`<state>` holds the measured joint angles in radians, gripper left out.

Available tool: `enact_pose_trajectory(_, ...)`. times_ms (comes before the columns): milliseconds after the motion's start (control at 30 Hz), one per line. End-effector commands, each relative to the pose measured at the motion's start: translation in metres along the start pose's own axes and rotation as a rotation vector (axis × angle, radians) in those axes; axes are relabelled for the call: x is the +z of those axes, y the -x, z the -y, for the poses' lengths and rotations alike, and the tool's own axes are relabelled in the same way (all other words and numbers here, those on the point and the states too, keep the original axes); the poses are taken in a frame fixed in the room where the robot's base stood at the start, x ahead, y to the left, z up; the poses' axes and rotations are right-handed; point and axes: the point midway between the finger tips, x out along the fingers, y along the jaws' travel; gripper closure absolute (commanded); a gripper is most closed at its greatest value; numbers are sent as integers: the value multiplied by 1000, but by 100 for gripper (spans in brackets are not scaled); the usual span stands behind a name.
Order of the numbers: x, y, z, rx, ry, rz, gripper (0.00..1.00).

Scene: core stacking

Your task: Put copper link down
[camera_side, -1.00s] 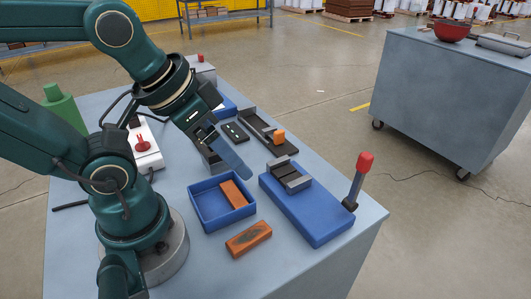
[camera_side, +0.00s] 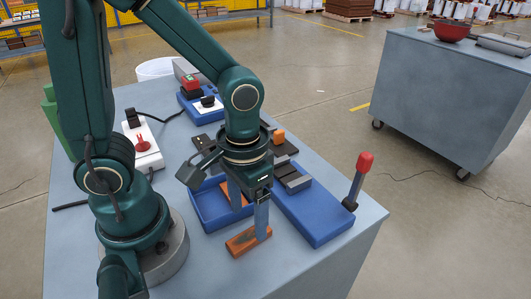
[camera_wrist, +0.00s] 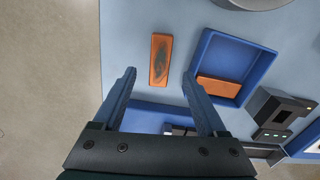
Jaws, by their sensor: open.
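A copper-coloured bar (camera_side: 240,245) with a dark patch lies flat on the table in front of the blue tray (camera_side: 207,219). It also shows in the wrist view (camera_wrist: 160,60). A second copper-coloured bar (camera_wrist: 218,92) lies inside the tray, against one wall, and is partly hidden by my fingers in the side view. My gripper (camera_side: 249,223) points down over the bar on the table, open, with nothing held. In the wrist view, the fingertips (camera_wrist: 160,76) appear either side of that bar. I cannot tell how far they are above it.
A blue fixture (camera_side: 310,215) with a grey block and a red-handled lever (camera_side: 359,180) stands to the right of the tray. A dark channel with an orange block (camera_side: 278,137) lies behind. The table's front right corner is clear.

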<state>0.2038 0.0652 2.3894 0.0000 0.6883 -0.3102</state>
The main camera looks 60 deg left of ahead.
Motion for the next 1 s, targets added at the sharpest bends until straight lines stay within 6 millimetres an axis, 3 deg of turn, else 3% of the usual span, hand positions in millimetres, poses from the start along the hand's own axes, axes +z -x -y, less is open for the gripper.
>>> enact_pose_trajectory(400,1,-41,0,-2,-2,4,26)
enact_pose_trajectory(833,0,-48,0,0,-2,-1,26)
enact_pose_trajectory(1000,0,-48,0,0,-2,-1,91)
